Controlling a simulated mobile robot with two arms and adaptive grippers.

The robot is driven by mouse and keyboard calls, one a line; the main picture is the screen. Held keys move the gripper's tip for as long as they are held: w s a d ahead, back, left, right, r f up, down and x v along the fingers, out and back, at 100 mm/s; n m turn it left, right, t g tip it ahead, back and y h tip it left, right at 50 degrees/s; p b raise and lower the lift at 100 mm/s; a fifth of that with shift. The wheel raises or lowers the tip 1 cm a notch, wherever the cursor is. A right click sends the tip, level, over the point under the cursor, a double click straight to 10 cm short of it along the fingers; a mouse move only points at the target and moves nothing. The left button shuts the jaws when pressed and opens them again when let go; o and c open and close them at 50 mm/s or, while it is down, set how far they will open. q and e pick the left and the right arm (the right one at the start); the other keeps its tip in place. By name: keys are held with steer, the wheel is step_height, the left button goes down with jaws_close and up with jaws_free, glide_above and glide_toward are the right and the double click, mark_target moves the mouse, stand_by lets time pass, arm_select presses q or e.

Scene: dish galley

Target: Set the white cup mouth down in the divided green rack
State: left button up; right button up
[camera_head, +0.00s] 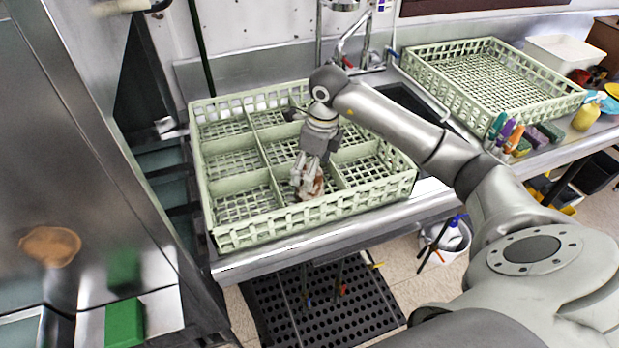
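The divided green rack (230,234) sits on the metal counter, split into several open-topped compartments. My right arm reaches over it from the right, and my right gripper (307,183) points down inside the rack at a front middle compartment. A small reddish-brown patch (318,186) shows beside the fingertips; I cannot tell what it belongs to. I cannot clearly make out the white cup; the fingers and wrist may hide it. Whether the fingers are closed on something is unclear. My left gripper is not in view.
A second, undivided green rack (494,112) stands at the back right, with a white tub (556,52) behind it. Colored bottles (506,134) and a yellow container (585,117) stand near it. A tap (350,42) rises behind. A steel cabinet borders the left.

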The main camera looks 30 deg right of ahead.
steer(key=r, duration=0.2)
steer(key=r+b, duration=0.1)
steer(key=r, duration=0.2)
steer(key=s+r, duration=0.1)
steer(key=r, duration=0.2)
steer(key=shift+d+r+b, duration=0.1)
steer(key=shift+d+b, duration=0.2)
steer(key=shift+d, duration=0.05)
